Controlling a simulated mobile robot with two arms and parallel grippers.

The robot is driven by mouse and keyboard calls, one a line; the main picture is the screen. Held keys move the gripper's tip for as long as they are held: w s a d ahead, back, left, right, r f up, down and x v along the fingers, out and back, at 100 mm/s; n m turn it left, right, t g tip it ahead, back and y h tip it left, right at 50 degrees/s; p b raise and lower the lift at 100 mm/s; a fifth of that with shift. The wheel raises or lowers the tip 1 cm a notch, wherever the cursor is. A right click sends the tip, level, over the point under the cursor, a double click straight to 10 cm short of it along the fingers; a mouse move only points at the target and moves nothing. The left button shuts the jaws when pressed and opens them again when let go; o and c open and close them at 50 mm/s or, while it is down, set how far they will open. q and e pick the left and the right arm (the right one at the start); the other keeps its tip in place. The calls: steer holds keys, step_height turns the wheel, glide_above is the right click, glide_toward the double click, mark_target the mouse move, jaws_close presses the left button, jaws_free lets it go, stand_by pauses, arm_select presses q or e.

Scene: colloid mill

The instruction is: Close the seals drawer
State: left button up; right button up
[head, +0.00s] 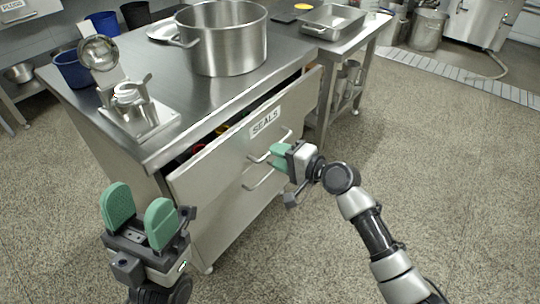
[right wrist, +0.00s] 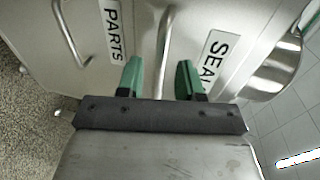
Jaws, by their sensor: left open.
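The seals drawer (head: 232,137) is the upper drawer of the steel cabinet and stands partly open. Its front, with the SEALS label (head: 265,121), sits out from the cabinet, and coloured items show in the gap. The label also shows in the right wrist view (right wrist: 215,62). My right gripper (head: 281,155) is at the drawer's bar handle (right wrist: 165,50). Its green fingers (right wrist: 159,80) are apart, with the handle showing between them; I cannot tell whether they touch it. My left gripper (head: 139,218) is open and empty, left of the drawer front.
The PARTS drawer (right wrist: 115,30) below looks shut. A large steel pot (head: 230,45), a small steel device (head: 138,105) and a blue container (head: 73,70) stand on the cabinet top. A side table (head: 345,38) is behind right. The floor at right is clear.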

steer(key=shift+b+x, duration=0.45)
steer(key=shift+x, duration=1.2)
jaws_close()
